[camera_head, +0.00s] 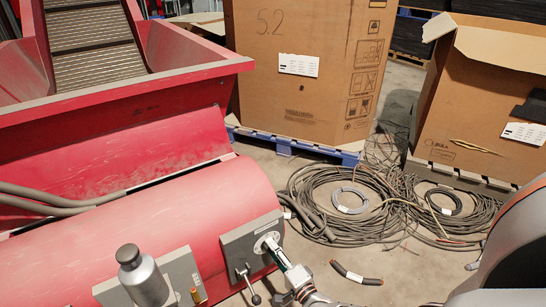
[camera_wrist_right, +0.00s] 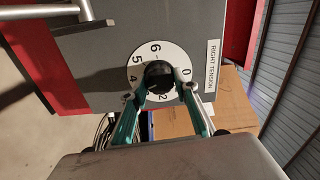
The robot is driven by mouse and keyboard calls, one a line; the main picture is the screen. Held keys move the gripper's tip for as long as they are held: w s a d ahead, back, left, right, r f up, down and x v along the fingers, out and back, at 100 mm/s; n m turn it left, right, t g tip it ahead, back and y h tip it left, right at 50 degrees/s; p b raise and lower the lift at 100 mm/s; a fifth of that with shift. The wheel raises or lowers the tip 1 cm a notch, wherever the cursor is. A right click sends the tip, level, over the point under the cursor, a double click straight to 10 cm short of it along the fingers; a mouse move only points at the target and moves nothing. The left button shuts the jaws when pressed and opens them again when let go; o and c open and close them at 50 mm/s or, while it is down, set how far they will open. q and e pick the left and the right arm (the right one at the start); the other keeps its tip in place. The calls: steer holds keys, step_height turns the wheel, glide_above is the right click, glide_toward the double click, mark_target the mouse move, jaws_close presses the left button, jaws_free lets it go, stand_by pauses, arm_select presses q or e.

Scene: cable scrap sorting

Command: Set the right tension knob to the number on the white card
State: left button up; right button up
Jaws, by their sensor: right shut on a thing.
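The right tension knob (camera_wrist_right: 158,75) is black and round, on a white dial (camera_wrist_right: 146,54) beside a "RIGHT TENSION" label (camera_wrist_right: 212,66). The digits 0, 2, 4, 5 and 6 show; others are hidden by my fingers. I cannot make out the knob's pointer. My right gripper (camera_wrist_right: 156,86) is shut on the knob, one teal finger on each side. In the head view my right gripper (camera_head: 272,243) reaches the dial on a grey panel (camera_head: 238,246). A white card (camera_head: 298,65) is on the tall carton; its print is too small to read. My left gripper is not in view.
A lever (camera_head: 247,286) sticks out below the panel on the red machine (camera_head: 150,215). Another grey panel (camera_head: 182,272) is to its left. Cable coils (camera_head: 345,205) and a short cable piece (camera_head: 356,273) lie on the floor. A second carton (camera_head: 480,110) carries another white label (camera_head: 525,133).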

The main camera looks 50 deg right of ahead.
steer(key=m, duration=1.2)
steer(key=shift+a+f+m, duration=0.1)
steer(key=shift+f+m, duration=0.05)
steer(key=shift+m, duration=0.15)
stand_by(0.4)
steer(key=o, duration=1.1)
steer(key=shift+s, duration=0.1)
steer(key=v, duration=1.1)
steer(key=shift+s+a, duration=0.15)
steer(key=shift+s, duration=0.25)
